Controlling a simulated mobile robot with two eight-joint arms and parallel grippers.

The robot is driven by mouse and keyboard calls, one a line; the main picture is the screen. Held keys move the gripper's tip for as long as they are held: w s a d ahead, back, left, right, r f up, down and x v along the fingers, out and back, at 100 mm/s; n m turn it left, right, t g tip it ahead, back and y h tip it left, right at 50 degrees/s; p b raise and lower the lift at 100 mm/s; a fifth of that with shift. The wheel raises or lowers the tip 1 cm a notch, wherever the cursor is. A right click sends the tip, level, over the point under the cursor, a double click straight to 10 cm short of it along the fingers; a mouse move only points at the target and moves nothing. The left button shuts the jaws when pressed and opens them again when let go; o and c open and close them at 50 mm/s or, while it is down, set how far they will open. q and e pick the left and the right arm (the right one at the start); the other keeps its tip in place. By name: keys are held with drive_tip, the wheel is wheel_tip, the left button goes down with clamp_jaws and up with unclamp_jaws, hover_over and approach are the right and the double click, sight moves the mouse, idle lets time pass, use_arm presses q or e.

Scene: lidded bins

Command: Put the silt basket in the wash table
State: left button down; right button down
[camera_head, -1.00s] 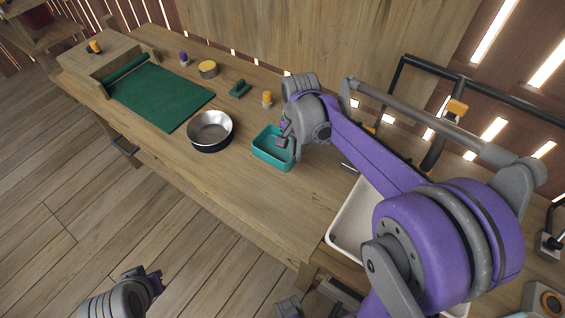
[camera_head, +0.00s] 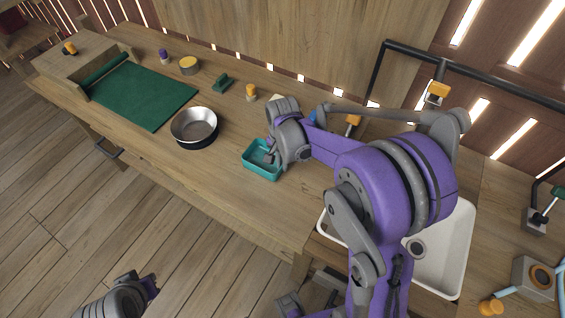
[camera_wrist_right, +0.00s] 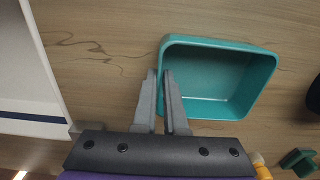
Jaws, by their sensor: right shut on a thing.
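The silt basket, a teal open-topped rectangular tub (camera_head: 262,174), is over the wooden worktop, right of the metal bowl. It also shows in the wrist view (camera_wrist_right: 217,44), where it looks empty. My right gripper (camera_head: 268,155) is shut on one wall of the basket; in the wrist view its two fingers (camera_wrist_right: 163,78) straddle the rim. I cannot tell whether the basket clears the wood. The wash table has a white basin (camera_head: 450,245) with a drain at right, partly hidden by my right arm. My left gripper (camera_head: 152,280) is at the bottom left, over the floor; its fingers are unclear.
A metal bowl (camera_head: 194,125) stands left of the basket. A dark rail (camera_head: 480,82) runs behind the basin.

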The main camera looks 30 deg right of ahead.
drive_tip(key=c, duration=1.4)
unclamp_jaws()
drive_tip(key=shift+f, duration=0.15)
drive_tip(key=o, duration=0.4)
drive_tip(key=shift+r, duration=0.25)
wheel_tip(320, 180, up, 11)
drive_tip(key=p, duration=0.1)
drive_tip(key=shift+s+a+f+n+t, duration=0.35)
drive_tip(key=shift+s+a+n+t, duration=0.75)
drive_tip(key=shift+s+n, duration=1.25)
drive_tip(key=shift+s+a+f+n+t, duration=0.55)
drive_tip(key=shift+s+a+n, duration=1)
drive_tip(key=shift+s, duration=1.4)
drive_tip(key=shift+s+a+f+n+t, duration=0.2)
drive_tip(key=shift+s+a+n+t, duration=0.95)
drive_tip(key=shift+s+n, duration=1.25)
drive_tip(key=shift+s+m, duration=0.25)
drive_tip(key=shift+m, duration=0.05)
